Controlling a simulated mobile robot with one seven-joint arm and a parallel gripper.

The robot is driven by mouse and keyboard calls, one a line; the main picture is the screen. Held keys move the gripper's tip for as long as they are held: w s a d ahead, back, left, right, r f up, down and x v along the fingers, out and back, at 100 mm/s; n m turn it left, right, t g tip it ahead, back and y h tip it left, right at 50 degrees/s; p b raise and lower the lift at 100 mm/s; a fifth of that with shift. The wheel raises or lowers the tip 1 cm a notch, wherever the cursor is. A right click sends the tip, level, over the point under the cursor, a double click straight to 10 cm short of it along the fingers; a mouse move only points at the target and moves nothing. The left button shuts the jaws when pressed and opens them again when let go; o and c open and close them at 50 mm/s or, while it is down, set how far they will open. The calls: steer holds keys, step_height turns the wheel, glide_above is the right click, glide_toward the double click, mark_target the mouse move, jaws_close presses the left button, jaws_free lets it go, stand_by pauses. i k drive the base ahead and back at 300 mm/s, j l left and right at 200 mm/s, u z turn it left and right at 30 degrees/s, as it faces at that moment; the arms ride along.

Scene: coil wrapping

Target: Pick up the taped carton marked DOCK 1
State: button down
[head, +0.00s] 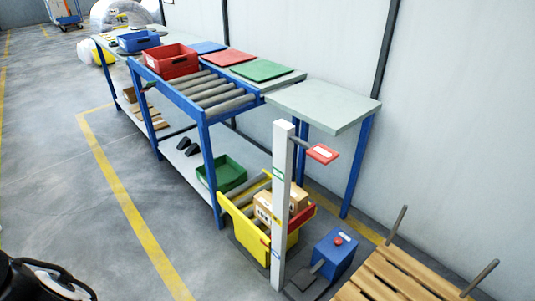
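A tan carton (290,200) sits in the low yellow-sided roller stand (240,222) on the floor, partly hidden behind a pale upright post (279,215). A pale label shows on its left part, but it is too small to read, so I cannot confirm a DOCK 1 mark. I cannot tell whether the tan shapes on both sides of the post are one carton or two. Another tan carton (130,94) lies on the lower shelf of the blue-framed bench.
The blue-framed bench holds a red bin (171,61), a blue bin (138,41) and rollers (215,90). A green bin (222,173) sits on its lower shelf. A blue box with a red button (336,252) and a wooden pallet (405,275) stand right. Floor at left is open.

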mark_target(262, 201)
steer(key=i+j+z, duration=0.15)
steer(key=z, duration=0.3)
steer(key=i+j+z, duration=0.1)
steer(key=j+z, duration=0.35)
steer(key=i+j+z, duration=0.15)
steer(key=j, duration=0.3)
steer(key=j+z, duration=0.15)
steer(key=j, duration=0.85)
steer(key=i+j, duration=0.15)
steer(key=j, duration=0.4)
steer(key=k, duration=0.2)
steer(key=j, duration=0.1)
